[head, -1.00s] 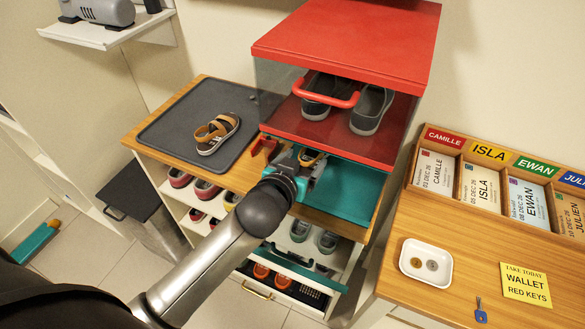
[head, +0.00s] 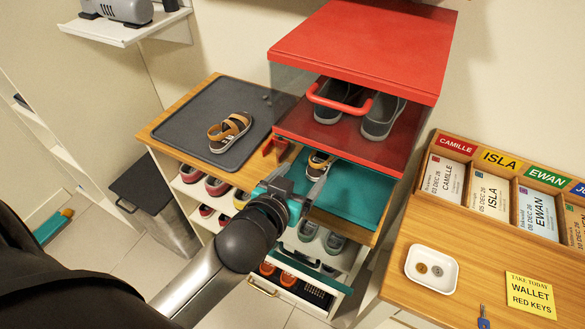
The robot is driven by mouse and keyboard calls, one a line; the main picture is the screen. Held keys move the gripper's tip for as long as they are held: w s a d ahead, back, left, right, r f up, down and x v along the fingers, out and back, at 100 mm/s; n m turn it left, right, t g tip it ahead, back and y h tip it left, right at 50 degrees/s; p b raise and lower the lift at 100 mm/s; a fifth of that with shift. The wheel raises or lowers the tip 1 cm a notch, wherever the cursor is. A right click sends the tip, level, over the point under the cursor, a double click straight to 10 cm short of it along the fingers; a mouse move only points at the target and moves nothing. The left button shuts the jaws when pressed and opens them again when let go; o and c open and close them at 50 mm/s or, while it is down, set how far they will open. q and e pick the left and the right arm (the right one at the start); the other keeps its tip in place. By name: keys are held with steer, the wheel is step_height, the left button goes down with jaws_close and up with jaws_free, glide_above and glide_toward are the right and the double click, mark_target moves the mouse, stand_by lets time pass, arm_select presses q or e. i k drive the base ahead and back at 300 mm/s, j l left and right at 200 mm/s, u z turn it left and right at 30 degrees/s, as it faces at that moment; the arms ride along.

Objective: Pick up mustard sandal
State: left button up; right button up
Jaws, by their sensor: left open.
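One mustard and dark sandal (head: 230,131) lies on the grey mat on top of the wooden cabinet. A second mustard and dark shoe (head: 319,163), seemingly its match, sits on the teal shelf (head: 352,190) under the red box, partly hidden. My left gripper (head: 303,174) is open and empty at the front left of the teal shelf. Its fingers point toward the shoe there, just short of it; I cannot tell whether they touch. My right gripper is not in view.
The red box (head: 365,45) holding grey shoes overhangs the teal shelf closely. The grey mat (head: 185,125) has free room around its sandal. Cubbies with several shoes lie below. A wooden desk with a white dish (head: 431,268) stands at right.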

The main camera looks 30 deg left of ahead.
mark_target(239, 123)
steer(key=u, duration=1.3)
steer(key=i+j+z, duration=0.15)
steer(key=z, duration=0.25)
steer(key=i+j+z, duration=0.25)
steer(key=z, duration=0.15)
steer(key=i+j+z, duration=0.25)
steer(key=z, duration=0.15)
